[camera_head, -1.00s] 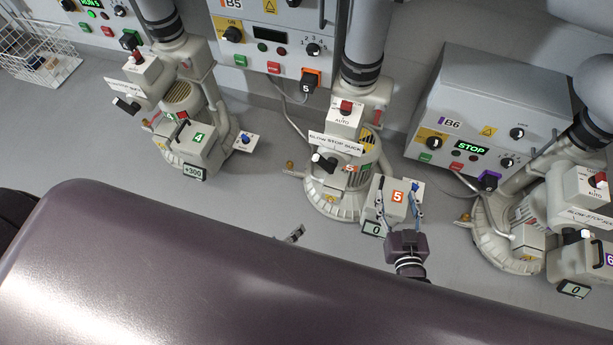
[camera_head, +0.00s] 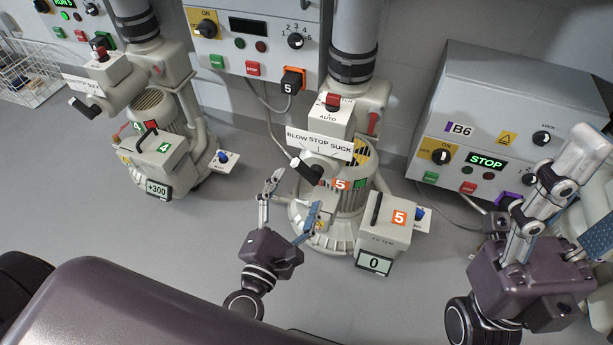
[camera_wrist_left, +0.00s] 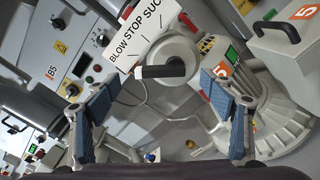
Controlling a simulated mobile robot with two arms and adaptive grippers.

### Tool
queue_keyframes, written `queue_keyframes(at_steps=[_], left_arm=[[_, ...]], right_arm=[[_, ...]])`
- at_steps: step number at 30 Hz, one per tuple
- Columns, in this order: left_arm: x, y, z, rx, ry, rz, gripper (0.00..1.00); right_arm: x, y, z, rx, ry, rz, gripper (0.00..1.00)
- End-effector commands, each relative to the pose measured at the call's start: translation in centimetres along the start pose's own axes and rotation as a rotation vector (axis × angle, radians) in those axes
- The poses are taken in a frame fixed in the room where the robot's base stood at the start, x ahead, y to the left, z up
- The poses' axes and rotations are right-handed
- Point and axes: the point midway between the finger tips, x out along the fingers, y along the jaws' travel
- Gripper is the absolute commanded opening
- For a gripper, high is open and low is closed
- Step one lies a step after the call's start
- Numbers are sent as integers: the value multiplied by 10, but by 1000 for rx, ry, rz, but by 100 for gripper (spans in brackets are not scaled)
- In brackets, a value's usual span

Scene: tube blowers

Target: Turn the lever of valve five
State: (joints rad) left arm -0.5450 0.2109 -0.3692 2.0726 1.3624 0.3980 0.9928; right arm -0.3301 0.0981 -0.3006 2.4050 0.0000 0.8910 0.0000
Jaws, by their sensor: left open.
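Valve five's black lever (camera_head: 308,171) sticks out from a grey hub on the middle blower, below a BLOW STOP SUCK label (camera_head: 318,144). An orange 5 marks this blower. My left gripper (camera_head: 294,192) is open, just in front of and below the lever. In the left wrist view the lever (camera_wrist_left: 160,71) lies between and beyond the two blue-padded fingers (camera_wrist_left: 160,88); I see no contact. My right gripper (camera_head: 566,165) is at the right, near the camera, away from valve five; its opening is unclear.
The filter box (camera_head: 385,235) with a 0 display stands right of the left gripper. Blower 4 (camera_head: 160,160) is at the left. Control box B6 (camera_head: 515,110) is at the right, partly behind my right gripper.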

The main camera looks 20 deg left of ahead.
Motion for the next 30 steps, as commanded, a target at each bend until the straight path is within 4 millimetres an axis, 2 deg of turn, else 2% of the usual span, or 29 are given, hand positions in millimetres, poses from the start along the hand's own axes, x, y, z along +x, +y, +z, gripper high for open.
queue_keyframes(at_steps=[3,9,14,21,23,30], left_arm=[[22,2,2,-2,-1,4,75],[50,1,1,2,-1,2,75],[59,0,1,4,0,0,75],[60,0,0,4,0,-1,75],[60,0,0,4,-1,-1,71],[60,0,0,4,0,0,44]], right_arm=[[1,0,0,1,-8,2,55],[1,0,0,1,-15,4,55],[1,0,0,1,-15,4,55],[1,0,1,1,-15,4,55],[1,0,1,1,-16,4,55],[1,0,1,1,-16,4,55]])
